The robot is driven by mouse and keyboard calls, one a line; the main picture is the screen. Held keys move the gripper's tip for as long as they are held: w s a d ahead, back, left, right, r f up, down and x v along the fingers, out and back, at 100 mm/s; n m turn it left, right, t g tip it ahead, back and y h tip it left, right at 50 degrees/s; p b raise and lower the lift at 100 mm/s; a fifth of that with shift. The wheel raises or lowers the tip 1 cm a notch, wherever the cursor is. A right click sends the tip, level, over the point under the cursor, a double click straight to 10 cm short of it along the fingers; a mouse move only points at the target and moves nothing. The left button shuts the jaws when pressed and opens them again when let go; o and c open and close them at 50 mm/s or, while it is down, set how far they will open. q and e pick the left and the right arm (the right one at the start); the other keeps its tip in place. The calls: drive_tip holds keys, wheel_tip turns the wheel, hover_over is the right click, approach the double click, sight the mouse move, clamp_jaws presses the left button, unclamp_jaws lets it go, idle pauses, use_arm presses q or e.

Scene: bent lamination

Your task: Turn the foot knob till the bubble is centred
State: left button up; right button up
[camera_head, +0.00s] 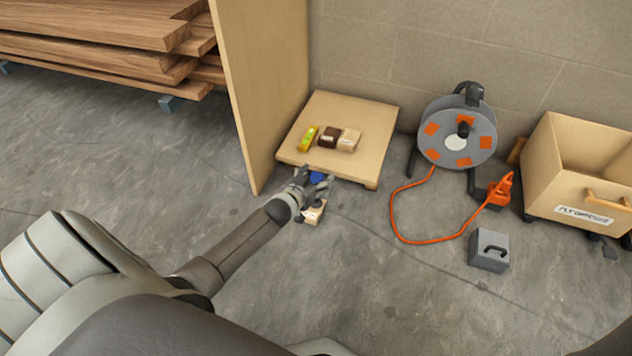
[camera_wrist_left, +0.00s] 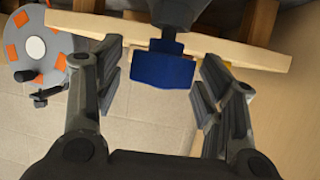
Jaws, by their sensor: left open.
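A low wooden board (camera_head: 364,115) stands beside an upright panel. On it lies a yellow-green spirit level (camera_head: 308,138); its bubble is too small to read. A blue foot knob (camera_head: 317,177) is at the board's front edge. In the left wrist view the blue knob (camera_wrist_left: 163,68) hangs from a dark stem by the board's edge (camera_wrist_left: 240,52). My left gripper (camera_head: 313,180) is at the knob. In the wrist view its fingers (camera_wrist_left: 162,78) are open, one on each side of the knob, with gaps visible. My right gripper is not in view.
A dark brown block (camera_head: 328,137) and a pale block (camera_head: 349,139) sit beside the level. A small pale block (camera_head: 314,213) is on the floor under my gripper. A cable reel (camera_head: 457,132), grey box (camera_head: 489,251) and wooden crate (camera_head: 577,165) stand right. Stacked planks (camera_head: 95,45) are left.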

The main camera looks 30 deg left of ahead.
use_arm(q)
drive_tip(key=shift+w+f, duration=0.1)
drive_tip(key=shift+w, duration=0.1)
drive_tip(key=shift+c, duration=0.5)
drive_tip(key=c, duration=0.9)
drive_tip(key=shift+c, duration=0.2)
drive_tip(key=shift+a, duration=0.1)
